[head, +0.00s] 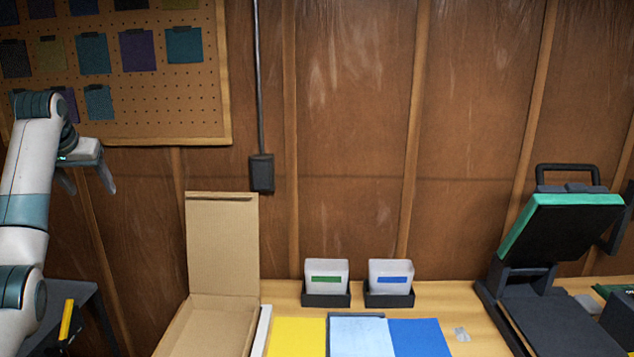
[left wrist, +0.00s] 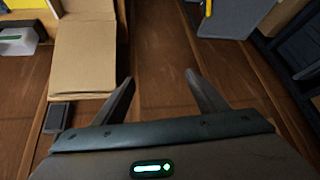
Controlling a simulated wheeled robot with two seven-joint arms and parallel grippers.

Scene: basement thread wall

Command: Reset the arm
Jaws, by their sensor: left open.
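My left arm comes in at the left of the head view, raised. Its gripper (head: 88,183) is up in front of the wooden wall, below the pegboard, with fingers pointing down. In the left wrist view the two fingers of the gripper (left wrist: 160,88) are spread apart with nothing between them. It touches nothing that I can see. My right gripper shows in neither view.
An open cardboard box (head: 222,245) stands on the wooden table (head: 446,298). Two small bins, one green-labelled (head: 326,278) and one blue-labelled (head: 390,278), stand behind yellow (head: 296,338), light blue and blue (head: 420,338) sheets. A heat press (head: 560,230) is open at right. A dark side table (head: 62,296) is at left.

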